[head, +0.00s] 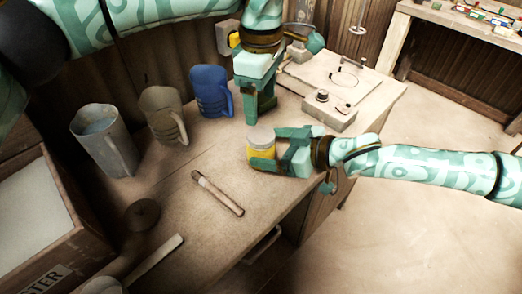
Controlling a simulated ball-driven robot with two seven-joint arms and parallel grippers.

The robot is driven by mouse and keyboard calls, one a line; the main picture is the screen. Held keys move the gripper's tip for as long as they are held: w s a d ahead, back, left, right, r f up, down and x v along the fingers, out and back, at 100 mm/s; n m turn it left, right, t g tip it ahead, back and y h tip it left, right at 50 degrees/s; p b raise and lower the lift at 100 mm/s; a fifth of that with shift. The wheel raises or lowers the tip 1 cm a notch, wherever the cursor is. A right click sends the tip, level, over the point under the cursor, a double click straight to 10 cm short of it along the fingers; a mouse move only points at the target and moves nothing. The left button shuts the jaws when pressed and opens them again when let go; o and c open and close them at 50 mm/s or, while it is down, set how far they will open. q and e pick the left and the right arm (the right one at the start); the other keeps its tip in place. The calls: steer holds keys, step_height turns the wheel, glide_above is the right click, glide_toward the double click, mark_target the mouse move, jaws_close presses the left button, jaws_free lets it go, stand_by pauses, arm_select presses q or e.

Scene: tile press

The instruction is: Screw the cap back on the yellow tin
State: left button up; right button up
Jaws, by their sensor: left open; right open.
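The yellow tin (261,152) stands upright on the workbench near its front edge. A pale grey cap (261,136) sits on top of it; I cannot tell whether it is threaded on. My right gripper (268,149) reaches in from the right, open, with its fingers on either side of the tin, and partly hides it. My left gripper (257,114) points down just behind the cap in the picture, open and empty. It appears apart from the cap.
Blue (209,92), tan (162,114) and grey (104,139) jugs stand along the back left. A brush (217,192) lies in front of the tin. A small block with a knob (329,110) and a pale plate (335,75) are at the right. Clear bench lies left of the tin.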

steer(key=shift+x, duration=1.95)
jaws_close()
arm_select(q)
steer(key=n, duration=1.6)
steer(key=shift+n, duration=0.4)
steer(key=n, duration=1)
steer(key=shift+n, duration=0.4)
steer(key=n, duration=0.3)
steer(key=shift+n, duration=0.4)
